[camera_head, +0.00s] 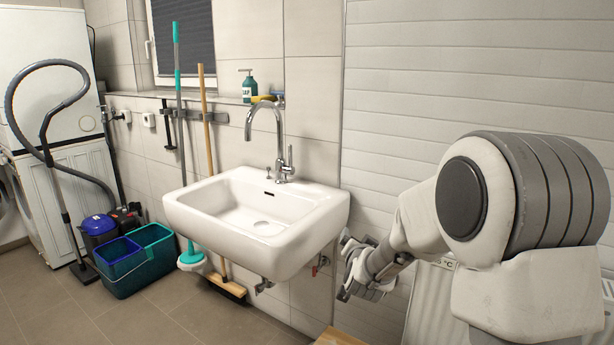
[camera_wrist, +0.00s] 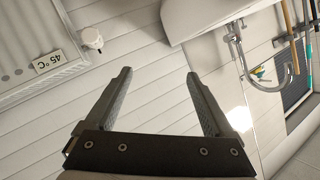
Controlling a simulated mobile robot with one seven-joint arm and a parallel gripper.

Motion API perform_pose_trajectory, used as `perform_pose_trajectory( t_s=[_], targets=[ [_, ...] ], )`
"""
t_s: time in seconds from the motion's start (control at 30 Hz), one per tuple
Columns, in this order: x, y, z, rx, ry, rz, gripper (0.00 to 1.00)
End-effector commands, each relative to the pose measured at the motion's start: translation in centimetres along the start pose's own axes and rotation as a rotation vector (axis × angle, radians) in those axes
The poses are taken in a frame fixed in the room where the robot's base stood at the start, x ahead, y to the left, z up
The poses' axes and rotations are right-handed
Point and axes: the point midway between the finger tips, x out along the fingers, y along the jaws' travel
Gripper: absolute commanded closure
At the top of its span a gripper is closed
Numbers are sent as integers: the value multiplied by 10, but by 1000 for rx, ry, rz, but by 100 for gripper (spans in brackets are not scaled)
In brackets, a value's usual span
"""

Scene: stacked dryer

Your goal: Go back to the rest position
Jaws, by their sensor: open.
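My gripper (camera_head: 350,290) is at the right of the head view, just right of the white sink (camera_head: 255,217) and below its rim level. The wrist view shows its two dark fingers (camera_wrist: 160,98) spread apart with nothing between them. Behind them is the white panelled wall (camera_wrist: 125,35). In the head view my arm covers part of the wall and the radiator, and the fingertips are hard to make out. The stacked dryer (camera_head: 50,70) is at the far left.
A radiator (camera_head: 432,300) with a "45 °C" label is behind my arm. A wooden surface (camera_head: 338,337) shows at the bottom edge. A teal bucket (camera_head: 150,262), a vacuum cleaner (camera_head: 98,228) and a broom (camera_head: 207,130) stand left of the sink. The floor (camera_head: 45,305) at front left is clear.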

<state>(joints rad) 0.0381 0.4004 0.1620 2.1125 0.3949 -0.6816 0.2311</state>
Motion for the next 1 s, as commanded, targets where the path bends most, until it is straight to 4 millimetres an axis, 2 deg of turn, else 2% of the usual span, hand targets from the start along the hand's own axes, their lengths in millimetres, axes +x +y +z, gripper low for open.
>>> perform_pose_trajectory(
  t_s=[0.03, 0.2, 0.47, 0.77, 1.0],
  targets=[
    [-13, -7, -7, -22, -28, -11, 13],
    [-55, -19, -16, -105, -144, -27, 13],
    [-130, -20, -21, -243, -312, -29, 13],
    [-227, 4, -16, -395, -498, 3, 13],
    [-306, 38, -5, -502, -641, 50, 13]
  ],
)
